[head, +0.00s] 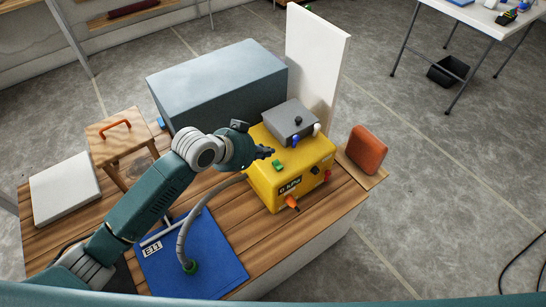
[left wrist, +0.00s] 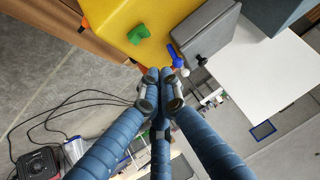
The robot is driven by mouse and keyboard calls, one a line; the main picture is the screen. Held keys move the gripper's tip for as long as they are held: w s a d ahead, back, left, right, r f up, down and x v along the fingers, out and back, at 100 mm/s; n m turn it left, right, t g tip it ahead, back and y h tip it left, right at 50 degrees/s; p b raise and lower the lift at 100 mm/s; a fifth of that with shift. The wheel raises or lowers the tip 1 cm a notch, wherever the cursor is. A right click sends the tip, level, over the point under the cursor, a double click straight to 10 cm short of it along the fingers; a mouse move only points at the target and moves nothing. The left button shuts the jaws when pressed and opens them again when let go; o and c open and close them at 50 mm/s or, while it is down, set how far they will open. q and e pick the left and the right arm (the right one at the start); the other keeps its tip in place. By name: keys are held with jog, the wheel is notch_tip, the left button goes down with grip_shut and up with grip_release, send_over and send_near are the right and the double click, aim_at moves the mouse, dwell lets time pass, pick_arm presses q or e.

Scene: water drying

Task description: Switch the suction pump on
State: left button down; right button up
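The suction pump (head: 262,180) is a yellow box near the right end of the wooden bench, its display reading 0 kPa. A green switch (head: 277,164) sits on its top; the switch also shows in the left wrist view (left wrist: 138,34). A blue lever (head: 295,141) stands nearby on the pump, by the grey block. My left gripper (head: 270,152) is above the pump top, close to the green switch and apart from it as far as I can tell. In the left wrist view its fingertips (left wrist: 160,85) are together with nothing between them. My right gripper is out of view.
A grey block with a black knob (head: 290,122) sits on the pump, behind the switch. A large blue-grey box (head: 215,85) and a white panel (head: 317,60) stand behind. A hose (head: 183,235) runs to a blue mat (head: 215,270). A red-brown pad (head: 367,150) is at right.

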aim_at(277, 159)
pick_arm(q)
jog(key=x, duration=0.5)
jog(key=shift+d+f, duration=0.1)
jog(key=shift+f, duration=0.2)
jog(key=shift+w+a+f, duration=0.15)
jog(key=shift+a+f, duration=0.05)
jog(key=shift+f, duration=0.9)
jog(key=shift+w+a+f, duration=0.1)
jog(key=shift+f, duration=0.45)
jog(key=shift+w+a+f+g+b, duration=0.25)
jog(key=shift+f+g+b, duration=0.2)
jog(key=shift+b, duration=0.3)
jog(key=shift+w+f+n+h, duration=0.1)
jog(key=shift+n+h, duration=0.2)
jog(key=shift+h, duration=0.1)
jog(key=shift+s+d+p, duration=0.3)
jog(key=shift+s+p, duration=0.2)
jog(key=shift+s, duration=0.05)
jog(key=shift+s+d, duration=0.2)
jog(key=shift+s, duration=0.1)
